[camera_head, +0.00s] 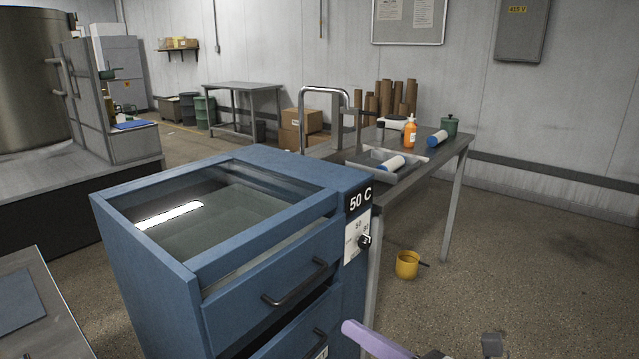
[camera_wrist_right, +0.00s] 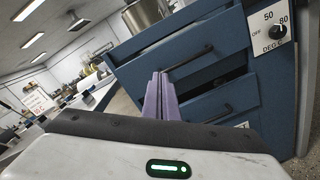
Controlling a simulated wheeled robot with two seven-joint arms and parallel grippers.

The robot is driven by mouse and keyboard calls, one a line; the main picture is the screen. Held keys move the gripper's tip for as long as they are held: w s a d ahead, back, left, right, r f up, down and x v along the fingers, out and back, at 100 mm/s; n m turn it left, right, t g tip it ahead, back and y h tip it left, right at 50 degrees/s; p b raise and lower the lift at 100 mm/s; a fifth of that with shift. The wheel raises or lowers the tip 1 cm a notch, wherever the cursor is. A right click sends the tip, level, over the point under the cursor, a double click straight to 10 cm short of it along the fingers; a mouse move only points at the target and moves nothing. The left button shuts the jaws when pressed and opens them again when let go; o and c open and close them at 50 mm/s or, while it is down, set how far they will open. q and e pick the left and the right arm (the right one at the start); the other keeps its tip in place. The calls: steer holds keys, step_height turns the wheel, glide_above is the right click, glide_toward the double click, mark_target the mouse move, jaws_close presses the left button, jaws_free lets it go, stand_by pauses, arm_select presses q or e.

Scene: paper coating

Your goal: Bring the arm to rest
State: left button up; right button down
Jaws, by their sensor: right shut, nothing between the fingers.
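My right gripper (camera_head: 352,328) comes in at the bottom of the head view, its purple fingers in front of the blue cabinet's lower right corner. In the right wrist view the two purple fingers (camera_wrist_right: 160,88) lie together, shut and empty. They point towards the drawer fronts; I cannot tell whether they touch them. The blue cabinet (camera_head: 358,270) has a glass top, a "50 C" label and a dial (camera_head: 364,241). Its upper drawer handle (camera_head: 296,284) is clear of my fingers. My left gripper is in neither view.
A yellow pot (camera_head: 407,264) stands on the floor. A metal table edge (camera_head: 62,318) is at lower left. The floor at right is mostly clear.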

steer(key=s+d+f+m+t+h, duration=0.25)
steer(key=d+f+m+h, duration=0.35)
steer(key=m, duration=0.6)
steer(key=s+d+f+m+t+h, duration=0.1)
steer(key=s+d+f+m+h, duration=0.15)
steer(key=f+m, duration=0.75)
steer(key=s+f+m+g+h, duration=0.2)
steer(key=s+f+m+g, duration=0.5)
steer(key=s+f+m, duration=0.6)
steer(key=s+m, duration=0.1)
steer(key=s, duration=0.2)
steer(key=shift+f, duration=0.3)
steer(key=shift+a, duration=0.15)
